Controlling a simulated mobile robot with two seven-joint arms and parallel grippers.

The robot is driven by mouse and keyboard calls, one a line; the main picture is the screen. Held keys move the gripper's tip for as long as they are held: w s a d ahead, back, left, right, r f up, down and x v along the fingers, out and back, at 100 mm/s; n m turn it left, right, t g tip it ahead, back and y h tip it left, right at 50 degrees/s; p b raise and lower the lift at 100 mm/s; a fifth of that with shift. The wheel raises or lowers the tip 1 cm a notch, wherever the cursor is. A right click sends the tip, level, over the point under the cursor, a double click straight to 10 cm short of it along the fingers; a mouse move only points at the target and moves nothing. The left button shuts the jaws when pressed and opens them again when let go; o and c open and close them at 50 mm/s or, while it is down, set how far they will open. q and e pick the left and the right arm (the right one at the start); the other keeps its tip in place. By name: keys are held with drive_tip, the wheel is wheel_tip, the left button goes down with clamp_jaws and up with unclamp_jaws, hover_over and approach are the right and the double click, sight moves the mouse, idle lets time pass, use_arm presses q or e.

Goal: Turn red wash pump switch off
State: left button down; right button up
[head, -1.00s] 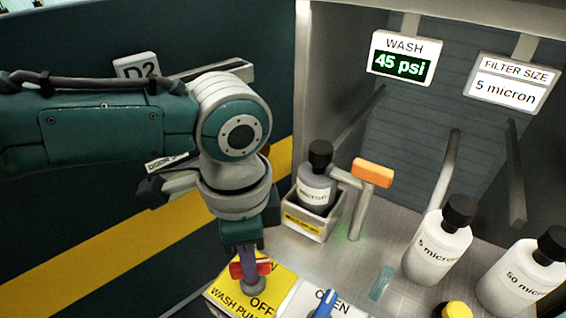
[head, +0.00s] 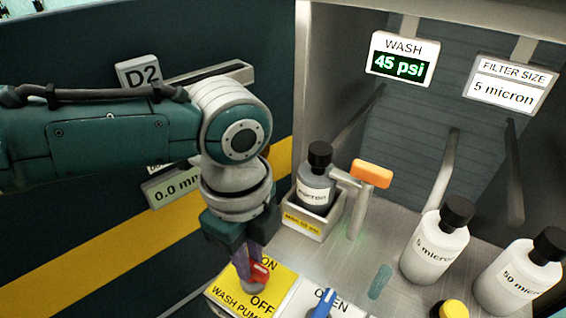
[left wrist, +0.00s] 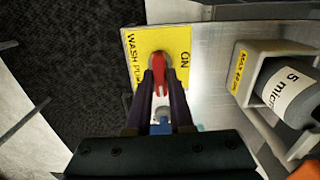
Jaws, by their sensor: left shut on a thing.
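The red wash pump switch (head: 260,272) sits on a yellow plate (head: 283,284) marked ON, OFF and WASH PUMP. My left gripper (head: 246,280) points down at the switch from above and is shut on its red handle. In the left wrist view the red handle (left wrist: 159,73) lies between the two dark fingertips (left wrist: 160,84), and the yellow plate (left wrist: 181,45) shows around it. There, ON is readable at right and OFF is hidden. I cannot tell exactly which label the handle points to. My right gripper is not in view.
A blue switch (head: 325,302) on a white plate marked OPEN stands close right of the yellow plate. A bottle (head: 315,190) in a holder and an orange-handled valve (head: 371,175) stand behind. White bottles (head: 437,245) stand at right. The wash display (head: 401,66) reads 45 psi.

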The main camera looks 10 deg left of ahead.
use_arm(q)
drive_tip(key=shift+r, duration=0.1)
idle(0.5)
drive_tip(key=c, duration=0.8)
unclamp_jaws()
wheel_tip(320, 180, up, 10)
drive_tip(key=p, duration=0.3)
